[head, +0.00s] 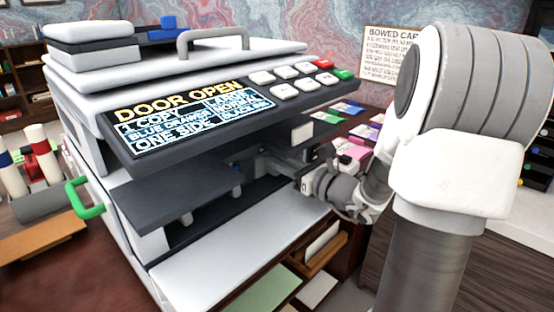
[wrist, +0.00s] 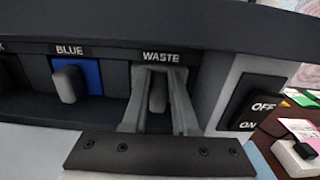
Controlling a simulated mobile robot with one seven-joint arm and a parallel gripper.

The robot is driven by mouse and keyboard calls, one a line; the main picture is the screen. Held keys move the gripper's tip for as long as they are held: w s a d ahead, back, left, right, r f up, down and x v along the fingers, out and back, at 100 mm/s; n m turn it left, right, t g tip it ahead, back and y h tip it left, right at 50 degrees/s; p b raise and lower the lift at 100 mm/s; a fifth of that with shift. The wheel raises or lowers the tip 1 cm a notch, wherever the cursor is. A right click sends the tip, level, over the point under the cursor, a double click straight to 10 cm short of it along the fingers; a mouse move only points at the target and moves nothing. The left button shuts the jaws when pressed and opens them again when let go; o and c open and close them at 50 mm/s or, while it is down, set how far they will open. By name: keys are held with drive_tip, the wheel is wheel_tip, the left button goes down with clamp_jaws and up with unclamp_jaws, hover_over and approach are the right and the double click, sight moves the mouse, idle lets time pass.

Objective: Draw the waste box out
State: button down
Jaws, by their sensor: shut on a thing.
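The waste box shows in the wrist view as a dark slot front labelled WASTE, with a grey upright handle (wrist: 157,92). My gripper (wrist: 158,82) has its two grey fingers on either side of this handle and is shut on it. The box sits in its slot in the copier; how far in cannot be told. In the head view, my gripper (head: 268,163) reaches into the open front of the copier (head: 75,75), under the control panel. The waste box is hidden there by the panel and my arm.
Left of the waste slot is a blue box (wrist: 92,75) with its own grey handle. Right of it is an OFF/ON switch (wrist: 255,105). A white panel (head: 240,245) lies below the opening. The display (head: 190,115) reads DOOR OPEN. A green handle (head: 84,197) sticks out left.

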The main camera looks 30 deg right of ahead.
drive_tip(key=p+v, duration=0.3)
drive_tip(key=v, duration=2.7)
drive_tip(key=shift+s, duration=0.25)
idle(0.8)
drive_tip(key=shift+s+d+r, duration=0.1)
